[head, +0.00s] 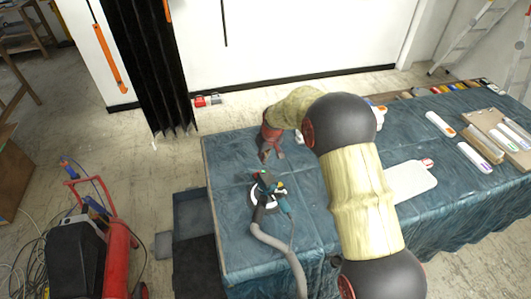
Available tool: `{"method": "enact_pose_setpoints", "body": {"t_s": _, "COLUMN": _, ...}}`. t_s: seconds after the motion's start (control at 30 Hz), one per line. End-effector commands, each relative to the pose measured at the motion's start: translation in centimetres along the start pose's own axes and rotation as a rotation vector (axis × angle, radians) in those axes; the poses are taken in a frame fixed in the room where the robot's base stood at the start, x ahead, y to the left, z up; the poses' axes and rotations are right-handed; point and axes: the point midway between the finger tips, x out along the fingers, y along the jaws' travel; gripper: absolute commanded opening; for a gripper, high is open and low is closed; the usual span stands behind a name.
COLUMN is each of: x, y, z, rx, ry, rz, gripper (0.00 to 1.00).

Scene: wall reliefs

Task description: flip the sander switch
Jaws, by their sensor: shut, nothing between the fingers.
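The sander (267,193) is teal and dark with a pale round disc. It lies on the blue cloth-covered table (222,168) near its left end, with a grey hose running from it toward the front. Its switch is too small to make out. My arm reaches in from the right and hides part of the table.
A white board (410,181) lies right of my arm. A red machine (118,255) stands on the floor at left. A black curtain (155,70) hangs behind. Cloth left of the sander is clear.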

Motion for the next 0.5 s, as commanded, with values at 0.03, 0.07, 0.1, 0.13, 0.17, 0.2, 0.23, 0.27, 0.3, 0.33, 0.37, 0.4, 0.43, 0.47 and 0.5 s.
{"method": "enact_pose_setpoints", "body": {"t_s": 0.03, "x": 1.2, "y": 0.0, "z": 0.1, "rx": 0.000, "ry": -0.001, "rz": 0.000, "gripper": 0.00}}
{"method": "enact_pose_setpoints", "body": {"t_s": 0.07, "x": 1.7, "y": 0.0, "z": 0.1, "rx": 0.000, "ry": -0.002, "rz": -0.001, "gripper": 0.00}}
{"method": "enact_pose_setpoints", "body": {"t_s": 0.1, "x": 2.4, "y": 0.0, "z": 0.1, "rx": 0.000, "ry": -0.002, "rz": -0.001, "gripper": 0.00}}
{"method": "enact_pose_setpoints", "body": {"t_s": 0.13, "x": 2.9, "y": 0.0, "z": 0.3, "rx": 0.000, "ry": -0.003, "rz": -0.001, "gripper": 0.00}}
{"method": "enact_pose_setpoints", "body": {"t_s": 0.17, "x": 3.3, "y": 0.0, "z": 0.4, "rx": 0.000, "ry": -0.002, "rz": 0.000, "gripper": 0.00}}
{"method": "enact_pose_setpoints", "body": {"t_s": 0.2, "x": 3.8, "y": 0.0, "z": 0.6, "rx": 0.000, "ry": -0.002, "rz": 0.000, "gripper": 0.00}}
{"method": "enact_pose_setpoints", "body": {"t_s": 0.23, "x": 4.2, "y": 0.0, "z": 0.7, "rx": 0.000, "ry": -0.002, "rz": 0.000, "gripper": 0.00}}
{"method": "enact_pose_setpoints", "body": {"t_s": 0.27, "x": 4.5, "y": 0.0, "z": 0.8, "rx": 0.000, "ry": -0.001, "rz": 0.000, "gripper": 0.00}}
{"method": "enact_pose_setpoints", "body": {"t_s": 0.3, "x": 4.8, "y": 0.0, "z": 0.8, "rx": 0.000, "ry": 0.000, "rz": 0.000, "gripper": 0.00}}
{"method": "enact_pose_setpoints", "body": {"t_s": 0.33, "x": 5.1, "y": 0.0, "z": 0.9, "rx": 0.000, "ry": 0.000, "rz": 0.000, "gripper": 0.00}}
{"method": "enact_pose_setpoints", "body": {"t_s": 0.37, "x": 5.3, "y": 0.0, "z": 1.0, "rx": 0.000, "ry": 0.000, "rz": 0.000, "gripper": 0.00}}
{"method": "enact_pose_setpoints", "body": {"t_s": 0.4, "x": 5.5, "y": 0.0, "z": 1.0, "rx": 0.000, "ry": 0.000, "rz": 0.000, "gripper": 0.00}}
{"method": "enact_pose_setpoints", "body": {"t_s": 0.43, "x": 5.6, "y": 0.0, "z": 1.1, "rx": 0.000, "ry": 0.000, "rz": 0.000, "gripper": 0.00}}
{"method": "enact_pose_setpoints", "body": {"t_s": 0.47, "x": 5.7, "y": 0.0, "z": 1.1, "rx": 0.000, "ry": 0.000, "rz": 0.000, "gripper": 0.00}}
{"method": "enact_pose_setpoints", "body": {"t_s": 0.5, "x": 5.8, "y": 0.0, "z": 1.1, "rx": 0.000, "ry": 0.000, "rz": 0.000, "gripper": 0.00}}
